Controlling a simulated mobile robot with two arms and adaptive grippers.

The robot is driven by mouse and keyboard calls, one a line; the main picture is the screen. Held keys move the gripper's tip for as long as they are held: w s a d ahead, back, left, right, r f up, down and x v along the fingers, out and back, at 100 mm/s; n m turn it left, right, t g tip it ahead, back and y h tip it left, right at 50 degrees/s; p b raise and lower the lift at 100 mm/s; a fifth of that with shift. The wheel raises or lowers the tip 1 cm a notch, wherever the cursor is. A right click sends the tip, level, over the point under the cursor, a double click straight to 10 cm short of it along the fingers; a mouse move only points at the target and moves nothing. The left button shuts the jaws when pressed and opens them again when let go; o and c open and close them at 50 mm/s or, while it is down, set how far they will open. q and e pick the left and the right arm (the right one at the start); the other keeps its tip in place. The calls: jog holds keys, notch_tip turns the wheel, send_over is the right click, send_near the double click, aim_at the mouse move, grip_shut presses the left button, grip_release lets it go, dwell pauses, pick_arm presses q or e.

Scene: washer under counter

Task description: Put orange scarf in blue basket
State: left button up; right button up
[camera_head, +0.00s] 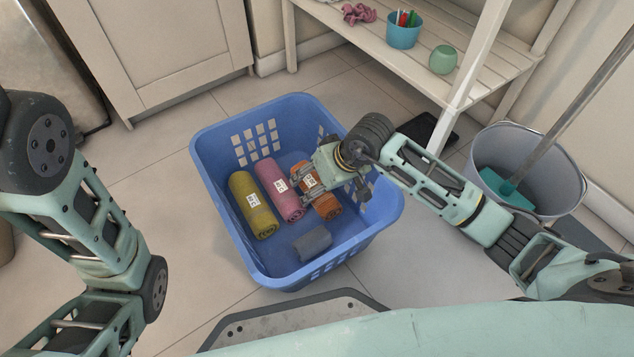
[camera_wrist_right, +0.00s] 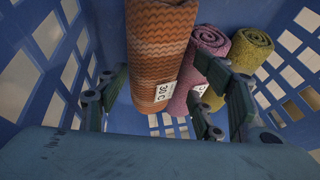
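The blue basket (camera_head: 268,262) stands on the tiled floor in the middle of the head view. The rolled orange scarf (camera_head: 327,206) lies inside it on the right, partly hidden by my right gripper (camera_head: 338,190). In the right wrist view the orange scarf (camera_wrist_right: 158,55) with its white tag lies between the spread fingers of my right gripper (camera_wrist_right: 170,105). Gaps show between the scarf and the fingers, so the gripper looks open. My left arm shows at the left of the head view, but its gripper is out of view.
A pink roll (camera_head: 278,190), a yellow roll (camera_head: 253,205) and a grey folded cloth (camera_head: 312,242) also lie in the basket. A grey bucket (camera_head: 560,190) with a mop stands at the right. A white shelf (camera_head: 440,92) is behind. Floor left of the basket is clear.

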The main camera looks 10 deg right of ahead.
jog(key=p+v, duration=0.6)
jog(key=v, duration=0.6)
